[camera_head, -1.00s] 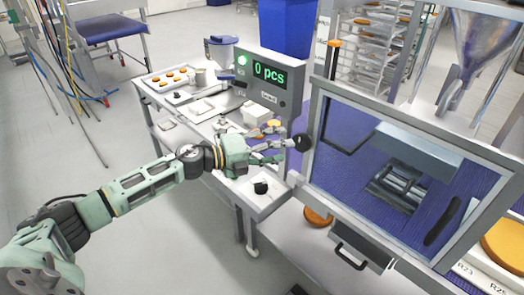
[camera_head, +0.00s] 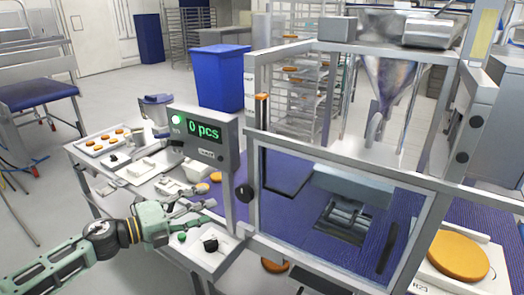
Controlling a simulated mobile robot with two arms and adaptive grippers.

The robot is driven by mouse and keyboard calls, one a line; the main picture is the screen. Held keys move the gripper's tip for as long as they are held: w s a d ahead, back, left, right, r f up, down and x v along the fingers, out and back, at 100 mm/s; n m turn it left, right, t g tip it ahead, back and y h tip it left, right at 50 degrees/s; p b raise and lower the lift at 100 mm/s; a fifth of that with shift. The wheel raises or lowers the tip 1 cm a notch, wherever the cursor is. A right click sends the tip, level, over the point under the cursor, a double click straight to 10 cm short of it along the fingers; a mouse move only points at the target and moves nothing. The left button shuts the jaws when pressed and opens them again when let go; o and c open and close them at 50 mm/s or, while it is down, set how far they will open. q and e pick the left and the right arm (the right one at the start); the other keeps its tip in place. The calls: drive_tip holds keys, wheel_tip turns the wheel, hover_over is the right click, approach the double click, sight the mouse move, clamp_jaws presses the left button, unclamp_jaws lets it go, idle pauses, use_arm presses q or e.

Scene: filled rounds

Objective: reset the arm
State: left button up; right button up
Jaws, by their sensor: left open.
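My left arm comes in from the lower left, pale green with black joints. My left gripper (camera_head: 207,210) is open, its fingers apart and pointing right, with nothing seen between them. It is below the grey counter display (camera_head: 203,138) reading "0 pcs" and left of the machine's framed window. I cannot tell whether the fingers touch anything. My right gripper is not in view.
A side table holds a tray of orange rounds (camera_head: 104,142). A large orange round (camera_head: 458,256) lies at the lower right. Open floor lies left.

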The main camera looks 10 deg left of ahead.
use_arm(q)
drive_tip(key=s+d+f+n+t+y, duration=0.1)
drive_tip(key=s+d+f+n+y, duration=0.1)
drive_tip(key=s+f+n+y, duration=0.5)
drive_tip(key=s+d+f+n+y, duration=0.15)
drive_tip(key=f+n+y, duration=0.3)
drive_tip(key=n, duration=0.75)
drive_tip(key=s+d+f+n+g, duration=0.25)
drive_tip(key=s+f+g, duration=0.25)
drive_tip(key=s, duration=0.7)
drive_tip(key=s+d+f+n+g, duration=0.2)
drive_tip(key=s+f+n+g, duration=0.25)
drive_tip(key=s, duration=0.75)
wheel_tip(320, 180, down, 29)
drive_tip(key=s+g+b, duration=0.2)
drive_tip(key=b, duration=0.2)
drive_tip(key=s+a+f+b, duration=0.3)
drive_tip(key=s+f, duration=1.4)
drive_tip(key=f, duration=0.3)
drive_tip(key=shift+f+m+g, duration=0.3)
drive_tip(key=shift+f+g, duration=0.05)
drive_tip(key=shift+g, duration=0.1)
